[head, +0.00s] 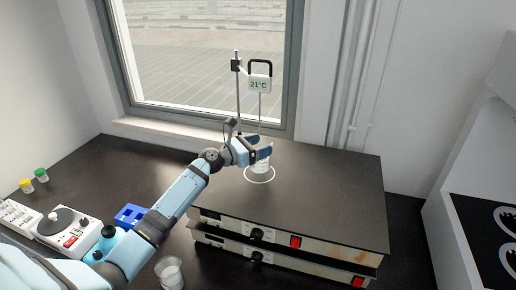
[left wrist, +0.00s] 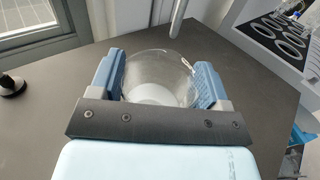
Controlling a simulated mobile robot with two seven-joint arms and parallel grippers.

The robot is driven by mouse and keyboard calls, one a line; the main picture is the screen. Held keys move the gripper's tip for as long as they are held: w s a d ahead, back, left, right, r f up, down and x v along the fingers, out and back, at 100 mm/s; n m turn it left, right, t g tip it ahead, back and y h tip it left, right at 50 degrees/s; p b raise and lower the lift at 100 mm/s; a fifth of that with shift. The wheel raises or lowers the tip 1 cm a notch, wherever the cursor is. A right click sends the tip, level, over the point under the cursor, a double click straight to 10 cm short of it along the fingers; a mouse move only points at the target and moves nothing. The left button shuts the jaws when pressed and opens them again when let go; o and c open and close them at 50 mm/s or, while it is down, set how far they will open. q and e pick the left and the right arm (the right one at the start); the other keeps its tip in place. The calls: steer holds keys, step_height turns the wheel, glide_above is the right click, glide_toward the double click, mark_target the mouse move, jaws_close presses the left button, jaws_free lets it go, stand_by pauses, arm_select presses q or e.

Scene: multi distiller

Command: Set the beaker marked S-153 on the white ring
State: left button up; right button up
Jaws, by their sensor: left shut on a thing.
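A clear glass beaker (head: 262,164) is between the fingers of my left gripper (head: 258,150), above or on the white ring (head: 259,176) drawn on the hot plate's dark top. In the left wrist view the beaker (left wrist: 160,72) sits between both blue fingers of the left gripper (left wrist: 158,84), which is shut on it. I cannot tell if its base touches the plate. Its marking is not readable. A second clear beaker (head: 169,273) stands on the dark table at the front. My right gripper is not in view.
A stand rod (head: 238,95) and a thermometer reading 21°C (head: 259,85) rise just behind the held beaker. The wide hot plate (head: 330,195) is clear to the right. A blue rack (head: 130,214), a small white device (head: 68,228) and two small capped containers (head: 41,174) are at left.

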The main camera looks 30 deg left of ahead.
arm_select(q)
steer(key=shift+f+b, duration=0.55)
steer(key=shift+f, duration=0.5)
stand_by(0.4)
steer(key=o, duration=1.4)
steer(key=b+v, duration=0.1)
steer(key=v, duration=1.2)
steer(key=shift+s+a+b, duration=0.2)
steer(key=shift+s+b, duration=0.15)
